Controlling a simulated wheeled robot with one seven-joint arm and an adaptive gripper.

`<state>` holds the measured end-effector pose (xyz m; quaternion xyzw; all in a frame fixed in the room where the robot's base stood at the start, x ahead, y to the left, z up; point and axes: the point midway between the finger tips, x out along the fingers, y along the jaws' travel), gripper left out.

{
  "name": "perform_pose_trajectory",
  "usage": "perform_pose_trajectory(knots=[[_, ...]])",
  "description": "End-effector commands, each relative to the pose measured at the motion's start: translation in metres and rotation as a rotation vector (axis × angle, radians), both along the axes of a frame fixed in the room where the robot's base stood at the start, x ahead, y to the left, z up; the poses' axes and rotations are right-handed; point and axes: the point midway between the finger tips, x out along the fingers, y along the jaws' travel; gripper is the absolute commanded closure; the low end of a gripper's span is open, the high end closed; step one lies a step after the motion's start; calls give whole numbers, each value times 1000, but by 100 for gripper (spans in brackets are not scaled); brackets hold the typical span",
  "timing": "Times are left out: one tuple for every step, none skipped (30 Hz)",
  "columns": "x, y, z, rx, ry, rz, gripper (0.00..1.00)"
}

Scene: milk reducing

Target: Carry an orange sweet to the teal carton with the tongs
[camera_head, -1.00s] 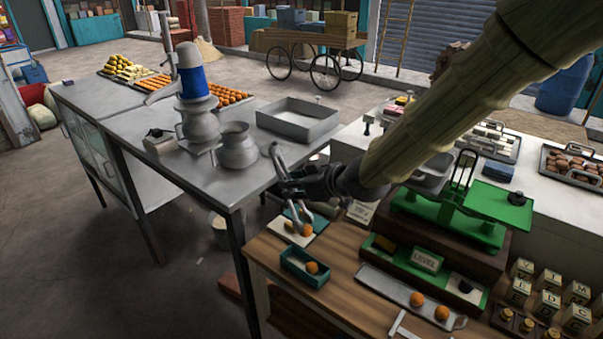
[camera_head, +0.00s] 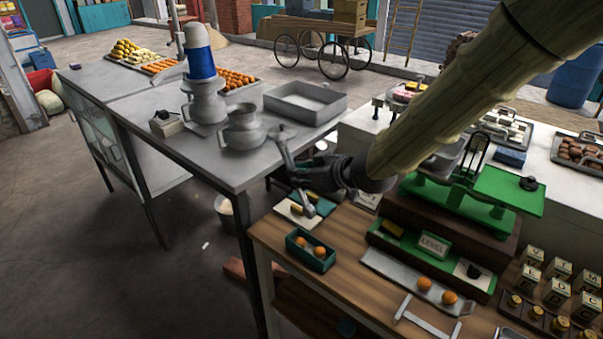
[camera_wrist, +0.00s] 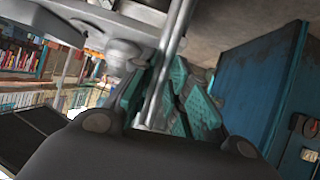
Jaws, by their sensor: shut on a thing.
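My gripper (camera_head: 300,178) is shut on the metal tongs (camera_head: 284,155). In the wrist view my gripper (camera_wrist: 158,88) has its teal pads around the tongs' bars (camera_wrist: 168,62). The tongs slant down, with their lower end above a pale card behind the teal carton, and no sweet shows between their tips. The small open teal carton (camera_head: 310,262) stands at the wooden bench's left end. It holds two orange sweets, a left one (camera_head: 301,242) and a right one (camera_head: 320,251). Two more sweets, one (camera_head: 424,284) and another (camera_head: 449,297), lie on a metal tray (camera_head: 385,265).
A green balance scale (camera_head: 440,205) stands right of my gripper, with a LEVEL sign (camera_head: 434,245) before it. Letter blocks (camera_head: 554,290) fill the bench's right. A steel table (camera_head: 190,150) with metal pots (camera_head: 243,128) stands to the left. A bucket (camera_head: 226,212) stands on the floor.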

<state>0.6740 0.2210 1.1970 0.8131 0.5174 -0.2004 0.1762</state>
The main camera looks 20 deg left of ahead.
Motion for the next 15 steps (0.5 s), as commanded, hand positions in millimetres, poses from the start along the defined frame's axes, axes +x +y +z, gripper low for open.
perform_pose_trajectory(knots=[[0,0,-9,0,-1,1,100],[0,0,-12,-1,0,0,100],[0,0,-15,-1,0,0,100],[0,0,-18,-1,0,0,100],[0,0,-21,-1,0,0,100],[0,0,-24,0,-1,1,100],[0,0,-27,0,0,1,100],[0,0,-29,0,0,1,100],[0,0,-33,0,0,1,100],[0,1,-36,1,0,1,100],[0,1,-38,1,0,1,100],[0,1,-42,1,0,1,100],[0,1,-44,1,0,1,100],[0,1,-47,1,0,1,100],[0,0,-49,1,0,1,100]])
